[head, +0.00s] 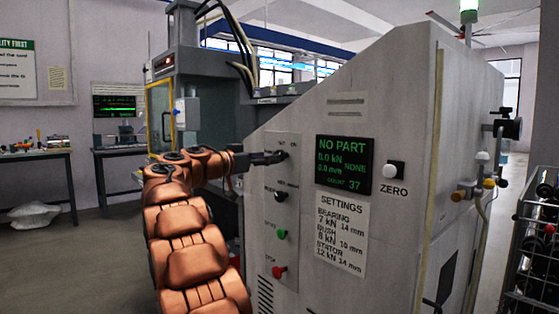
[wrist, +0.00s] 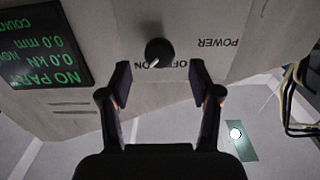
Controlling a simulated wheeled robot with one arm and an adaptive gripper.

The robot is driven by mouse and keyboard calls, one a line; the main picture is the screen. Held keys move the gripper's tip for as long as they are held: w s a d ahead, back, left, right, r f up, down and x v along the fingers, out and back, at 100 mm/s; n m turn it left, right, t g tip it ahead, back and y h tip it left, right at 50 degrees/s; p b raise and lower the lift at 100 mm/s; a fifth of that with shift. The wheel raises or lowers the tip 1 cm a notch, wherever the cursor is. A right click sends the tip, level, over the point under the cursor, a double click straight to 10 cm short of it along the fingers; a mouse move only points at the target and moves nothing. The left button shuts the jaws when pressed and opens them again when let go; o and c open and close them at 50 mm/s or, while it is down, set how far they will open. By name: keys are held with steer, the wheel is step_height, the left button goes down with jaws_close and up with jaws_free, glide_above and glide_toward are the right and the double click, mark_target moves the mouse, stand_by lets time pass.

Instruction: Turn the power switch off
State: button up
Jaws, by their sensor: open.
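My gripper (wrist: 160,75) is open, with one finger on each side of the knob and a gap to both. I cannot tell whether the fingertips touch the panel. In the head view my gripper (head: 272,157) reaches the top of the switch panel (head: 283,215) and hides most of the knob there.
Below the switch are a black selector knob (head: 281,196), a green button (head: 281,234) and a red button (head: 278,271). To the right are a display (head: 345,164) reading NO PART and a ZERO button (head: 393,171). A wire rack (head: 535,245) stands at the far right.

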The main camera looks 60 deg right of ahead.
mark_target(282, 156)
steer(key=x, duration=0.5)
steer(key=shift+s+d+f, duration=0.1)
steer(key=shift+d, duration=0.2)
steer(key=c, duration=1.1)
